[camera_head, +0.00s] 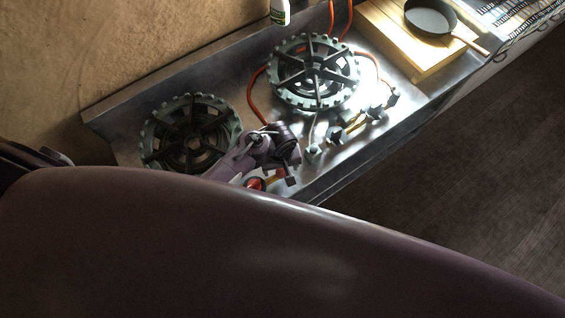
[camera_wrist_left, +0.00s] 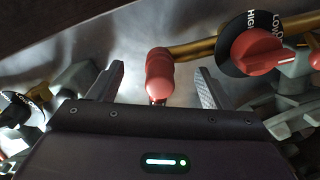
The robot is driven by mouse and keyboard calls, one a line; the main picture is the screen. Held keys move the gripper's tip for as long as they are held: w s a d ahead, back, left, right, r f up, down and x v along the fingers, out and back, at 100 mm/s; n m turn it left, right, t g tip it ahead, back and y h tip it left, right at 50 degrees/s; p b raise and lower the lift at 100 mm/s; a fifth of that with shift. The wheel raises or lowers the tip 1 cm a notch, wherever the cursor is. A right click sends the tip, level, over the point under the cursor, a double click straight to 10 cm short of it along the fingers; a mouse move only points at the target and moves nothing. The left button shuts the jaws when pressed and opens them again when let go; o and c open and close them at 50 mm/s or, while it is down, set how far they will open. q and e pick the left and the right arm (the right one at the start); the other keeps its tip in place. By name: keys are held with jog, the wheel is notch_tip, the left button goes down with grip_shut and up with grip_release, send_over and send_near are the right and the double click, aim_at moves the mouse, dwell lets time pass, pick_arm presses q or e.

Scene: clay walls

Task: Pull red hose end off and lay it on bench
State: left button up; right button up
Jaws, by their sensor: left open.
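The red hose end (camera_wrist_left: 159,68) shows in the left wrist view, sitting on a brass pipe (camera_wrist_left: 196,48) that runs to the right. My left gripper (camera_head: 284,160) is open, with one finger on each side of the hose end. A gap shows between the hose end and each finger, so neither appears to touch it. In the head view the gripper is low over the metal bench (camera_head: 352,152), and my arm hides part of the area below it. My right gripper is not in view.
A red knob (camera_wrist_left: 258,50) on a black HIGH/LOW dial is close to the right finger. Two round burners stand on the bench, one left (camera_head: 232,128) and one farther back (camera_head: 349,76). A pan (camera_head: 430,18) rests on a wooden board (camera_head: 392,35). Bare metal shows along the bench front.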

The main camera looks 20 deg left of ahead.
pick_arm(q)
jog(key=shift+p, duration=0.3)
jog(key=shift+c, duration=0.3)
dwell(0.3)
grip_shut()
jog(key=shift+r, duration=0.15)
jog(key=shift+r, duration=0.15)
jog(key=shift+r+p, duration=0.5)
jog(key=shift+r, duration=2.2)
